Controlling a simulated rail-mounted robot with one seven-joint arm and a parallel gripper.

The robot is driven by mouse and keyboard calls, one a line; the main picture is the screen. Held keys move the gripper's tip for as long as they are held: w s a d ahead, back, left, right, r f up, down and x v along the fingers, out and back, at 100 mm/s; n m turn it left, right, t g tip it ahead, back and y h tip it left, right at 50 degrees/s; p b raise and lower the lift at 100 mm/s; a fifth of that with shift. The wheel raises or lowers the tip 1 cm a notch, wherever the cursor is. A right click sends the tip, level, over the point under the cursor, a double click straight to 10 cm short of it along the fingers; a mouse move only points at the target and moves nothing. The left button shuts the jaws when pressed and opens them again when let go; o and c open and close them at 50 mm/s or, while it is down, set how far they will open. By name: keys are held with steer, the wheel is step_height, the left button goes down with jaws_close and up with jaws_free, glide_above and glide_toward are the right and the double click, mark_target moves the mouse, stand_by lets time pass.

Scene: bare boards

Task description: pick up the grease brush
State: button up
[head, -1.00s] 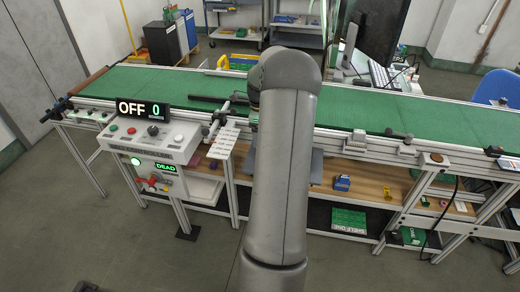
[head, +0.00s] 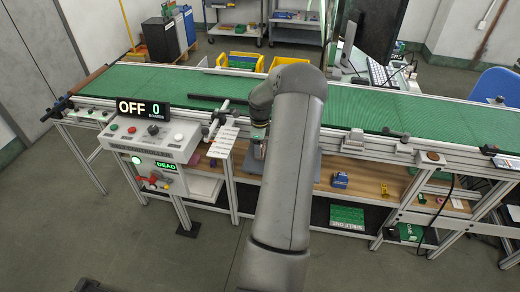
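I cannot make out the grease brush with certainty in the head view. Several small items lie on the wooden shelf (head: 362,172) under the conveyor, too small to name surely. My arm reaches forward over the conveyor, and its wrist bends down at the conveyor's near edge. The end of my arm, with my gripper (head: 257,148), points down beside the arm link, in front of the shelf. It is small and mostly hidden, so its fingers and anything between them cannot be made out.
The green conveyor belt (head: 400,112) spans the view. A control box (head: 150,138) reading OFF, 0 and DEAD stands at left. A blue item (head: 340,180) and a yellow item (head: 385,190) are on the shelf. Yellow bins (head: 240,62) stand behind the belt.

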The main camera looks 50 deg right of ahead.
steer(key=c, duration=0.5)
steer(key=shift+c, duration=0.2)
steer(key=shift+r, duration=0.1)
steer(key=shift+r, duration=0.55)
steer(key=s+a+r+b, duration=0.4)
steer(key=s+a+r, duration=0.5)
steer(key=a+r, duration=0.1)
steer(key=shift+s+a+r, duration=0.15)
steer(key=shift+a+r, duration=0.15)
steer(key=shift+r, duration=0.6)
